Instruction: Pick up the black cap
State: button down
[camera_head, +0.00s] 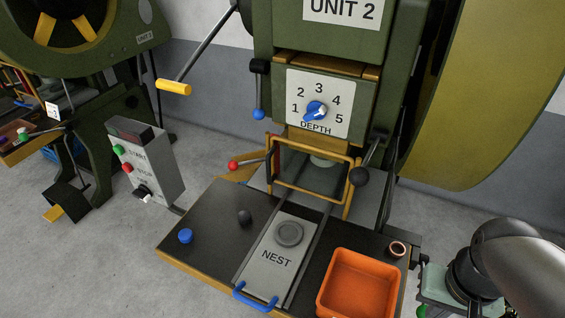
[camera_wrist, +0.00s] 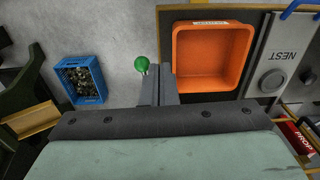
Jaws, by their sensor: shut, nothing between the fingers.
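The black cap (camera_head: 244,217) appears as a small dark rounded piece on the dark table top, left of the NEST plate (camera_head: 262,268). A blue cap (camera_head: 185,236) lies to its left. In the wrist view a dark round piece (camera_wrist: 307,75) shows beside the plate near the right edge; I cannot tell for certain that it is the black cap. My gripper (camera_wrist: 160,80) is shut and empty, beside the orange tray. In the head view my arm is at the lower right, well away from the black cap; the fingertips are not clear there.
An orange tray (camera_head: 324,299) stands right of the NEST plate, with a copper ring (camera_head: 398,248) behind it. A grey disc (camera_head: 289,233) sits on the plate. A yellow guard frame (camera_head: 346,205) and levers stand behind. A blue crate (camera_wrist: 104,81) is on the floor.

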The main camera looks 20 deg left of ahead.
dwell(0.3)
jog(key=c, duration=0.8)
grip_release()
jog(key=shift+o, duration=0.2)
jog(key=shift+w, duration=0.1)
